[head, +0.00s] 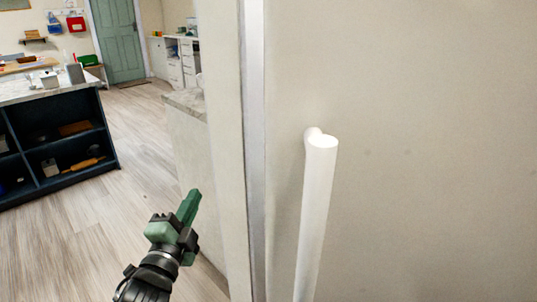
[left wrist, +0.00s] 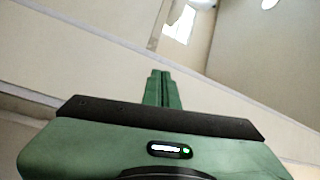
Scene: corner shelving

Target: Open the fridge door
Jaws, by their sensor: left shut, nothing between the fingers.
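The fridge door (head: 430,150) is a flat cream panel that fills the right of the head view. Its white bar handle (head: 316,215) stands upright, off the panel, near the door's left edge. A lighter vertical strip (head: 256,150) runs along that edge, and the door looks closed. My left gripper (head: 191,203) is green and shut with nothing in it. It is left of the handle and of the fridge's edge, apart from the handle. In the left wrist view its fingers (left wrist: 161,88) are together. My right gripper is not in view.
A pale counter (head: 187,101) stands left of the fridge. A dark island with open shelves (head: 60,184) is at the far left. Wood floor (head: 140,130) lies clear between them. A green door (head: 117,40) is at the back.

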